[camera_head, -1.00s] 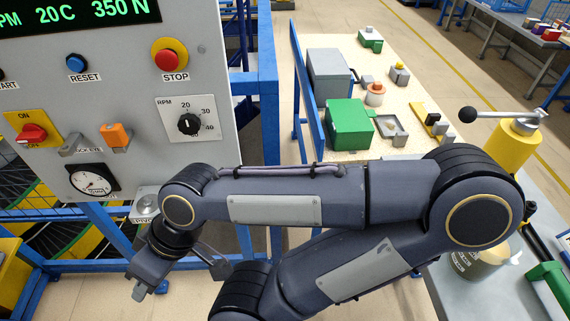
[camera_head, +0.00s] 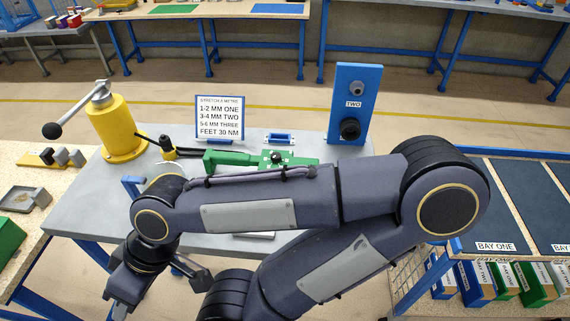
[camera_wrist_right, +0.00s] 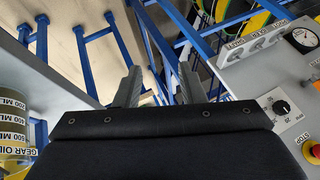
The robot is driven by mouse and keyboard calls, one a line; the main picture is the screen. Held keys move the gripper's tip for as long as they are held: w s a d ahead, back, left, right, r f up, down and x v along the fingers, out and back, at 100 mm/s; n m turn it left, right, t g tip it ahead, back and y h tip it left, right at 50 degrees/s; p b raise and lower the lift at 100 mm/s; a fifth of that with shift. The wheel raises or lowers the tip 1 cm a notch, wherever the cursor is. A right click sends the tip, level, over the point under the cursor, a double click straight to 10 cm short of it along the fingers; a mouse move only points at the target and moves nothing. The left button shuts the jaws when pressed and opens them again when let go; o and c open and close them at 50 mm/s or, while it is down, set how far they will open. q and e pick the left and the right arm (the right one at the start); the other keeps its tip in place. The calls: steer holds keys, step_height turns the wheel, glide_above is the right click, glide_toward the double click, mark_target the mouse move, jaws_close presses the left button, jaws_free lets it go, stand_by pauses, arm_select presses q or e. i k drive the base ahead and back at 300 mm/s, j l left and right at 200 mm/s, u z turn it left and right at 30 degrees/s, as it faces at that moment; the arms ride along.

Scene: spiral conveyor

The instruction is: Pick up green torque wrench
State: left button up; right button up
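The green torque wrench (camera_head: 240,159) lies on the grey workbench (camera_head: 290,237) in the head view, behind my right arm. It has a round black knob or dial near its right part, and my arm passes close in front of its lower edge. My right gripper (camera_head: 122,298) hangs at the lower left of the head view, in front of the bench and apart from the wrench. In the right wrist view its two fingers (camera_wrist_right: 160,76) stand apart with nothing between them. My left gripper is not in view.
A bay rack (camera_head: 514,207) stands right. The wrist view shows blue frames and a control panel (camera_wrist_right: 262,75).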

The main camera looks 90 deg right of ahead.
mark_target(211, 158)
steer(key=z, duration=2.55)
